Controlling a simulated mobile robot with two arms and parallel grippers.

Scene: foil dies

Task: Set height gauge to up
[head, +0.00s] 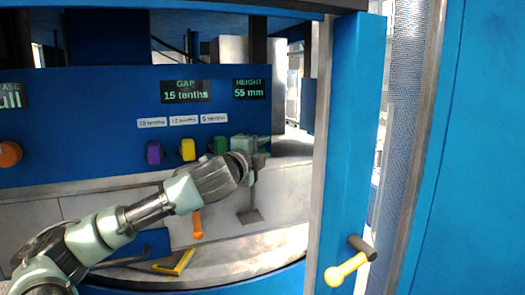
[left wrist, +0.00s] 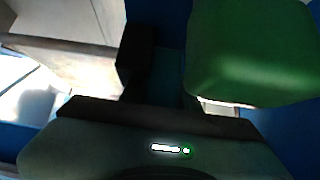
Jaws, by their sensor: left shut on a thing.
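The HEIGHT display (head: 249,89) on the blue panel (head: 90,110) reads 55 mm. My left gripper (head: 250,158) is at the panel's right end, below this display. It is shut on a small part there, taken as the height gauge's control; the gripper mostly hides it. The left wrist view shows a dark finger (left wrist: 136,55) close to the panel. A large green block (left wrist: 255,50) is right beside it, likely the green knob (head: 220,145) of the head view. My right gripper is not in view.
The GAP display (head: 186,91) reads 15 tenths. A purple knob (head: 153,153) and a yellow knob (head: 187,149) sit left of the green one. An orange lever (head: 197,223) is below. A blue post (head: 350,130) and a yellow handle (head: 345,270) stand at right.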

